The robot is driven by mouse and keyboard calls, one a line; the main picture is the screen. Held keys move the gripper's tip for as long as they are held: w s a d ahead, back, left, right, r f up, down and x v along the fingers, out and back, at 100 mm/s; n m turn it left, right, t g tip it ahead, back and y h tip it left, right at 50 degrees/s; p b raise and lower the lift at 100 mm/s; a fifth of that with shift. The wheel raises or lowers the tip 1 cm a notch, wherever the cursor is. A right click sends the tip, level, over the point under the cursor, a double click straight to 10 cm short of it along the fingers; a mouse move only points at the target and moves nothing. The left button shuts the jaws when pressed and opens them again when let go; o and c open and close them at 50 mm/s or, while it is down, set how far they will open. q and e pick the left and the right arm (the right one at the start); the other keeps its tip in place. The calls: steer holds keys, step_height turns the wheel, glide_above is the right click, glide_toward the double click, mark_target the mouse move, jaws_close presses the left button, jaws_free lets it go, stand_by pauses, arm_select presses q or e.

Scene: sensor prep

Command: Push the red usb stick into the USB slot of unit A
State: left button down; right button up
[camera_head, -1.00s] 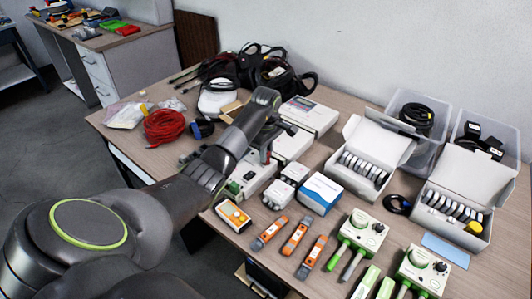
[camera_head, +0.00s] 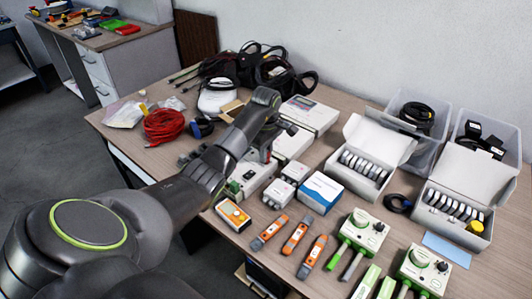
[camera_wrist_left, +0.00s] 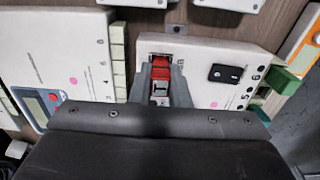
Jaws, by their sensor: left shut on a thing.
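My left gripper (camera_wrist_left: 160,88) is shut on the red usb stick (camera_wrist_left: 161,64) in the left wrist view. The stick lies between the two grey fingers, over a white unit (camera_wrist_left: 205,92) with a black rocker switch and a small printed letter that I cannot read surely. A dark opening edge shows around the stick's far end; I cannot tell how deep the stick sits. In the head view my left gripper (camera_head: 264,150) points down at the white unit (camera_head: 246,182); the stick is hidden there. My right gripper is not in view.
A white unit with a display (camera_wrist_left: 45,103) stands beside the gripper. Orange-and-grey tools (camera_head: 297,235) lie in front. A red cable coil (camera_head: 163,126) lies at left.

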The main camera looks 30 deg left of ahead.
arm_select(q)
steer(key=shift+f, duration=0.2)
stand_by(0.3)
steer(key=c, duration=1.3)
jaws_free()
steer(key=shift+o, duration=0.8)
steer(key=shift+r, duration=0.1)
steer(key=shift+r+p, duration=2.05)
steer(key=shift+r, duration=1.45)
